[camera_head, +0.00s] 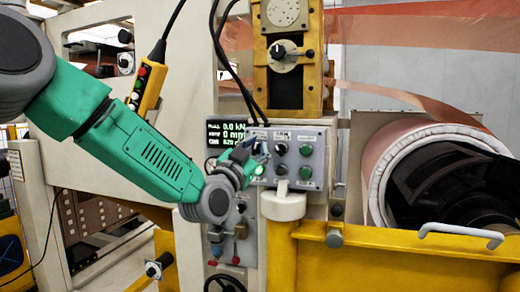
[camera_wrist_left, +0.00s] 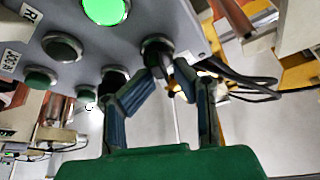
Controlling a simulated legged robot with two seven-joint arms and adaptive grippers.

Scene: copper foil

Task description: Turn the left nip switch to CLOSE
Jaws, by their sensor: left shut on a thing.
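The grey control panel (camera_head: 318,150) carries black knobs and green buttons. The left nip switch, a black knob (camera_wrist_left: 158,46), shows near the panel's edge in the left wrist view. My left gripper (camera_head: 250,157) is at the panel's left side, and its blue fingers (camera_wrist_left: 180,82) are around the knob, shut on it. In the head view the gripper hides most of this knob. The knob's labels are not readable, so I cannot tell which position it points to. My right gripper is in neither view.
A lit green button (camera_wrist_left: 105,8) is close to the held knob. A dark display (camera_head: 228,132) is left of the panel. Black cables hang above it. A yellow pendant (camera_head: 148,88) hangs left, near my arm. A foil-wrapped roll (camera_head: 385,165) stands at right behind a yellow frame (camera_head: 400,262).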

